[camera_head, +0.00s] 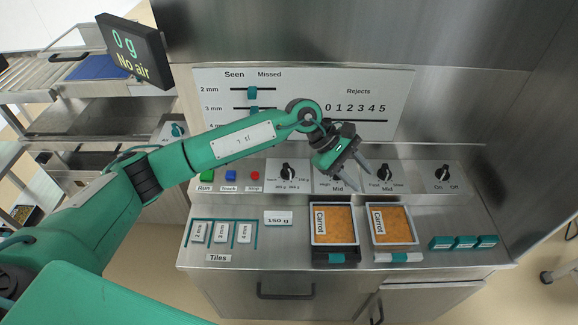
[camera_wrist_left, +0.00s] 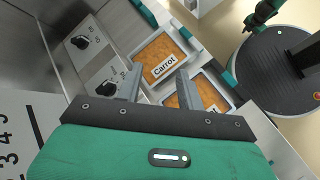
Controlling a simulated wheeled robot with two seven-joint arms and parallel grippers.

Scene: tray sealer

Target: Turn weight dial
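The weight dial (camera_head: 289,172) is a black knob on a white plate with gram labels, to the right of the coloured buttons. It looks roughly upright; its exact setting is too small to read. My left gripper (camera_head: 358,178) is to the right of it, over the neighbouring High/Mid dial plate (camera_head: 325,181), which it partly hides. Its fingers are apart, with nothing between them. The left wrist view also shows this gripper (camera_wrist_left: 158,92) open. The weight dial is not in that view. A small teal and dark part at its top right may be my right gripper (camera_wrist_left: 251,22).
Two carrot trays (camera_head: 313,235) (camera_head: 373,233) stand in front of the dials. Fast/Slow (camera_head: 387,173) and On/Off (camera_head: 442,174) dials are further right. Run, Teach and Stop buttons (camera_head: 231,175) lie left. The display (camera_head: 133,52) reads 0 g, No air. Tiles (camera_head: 198,232) lie front left.

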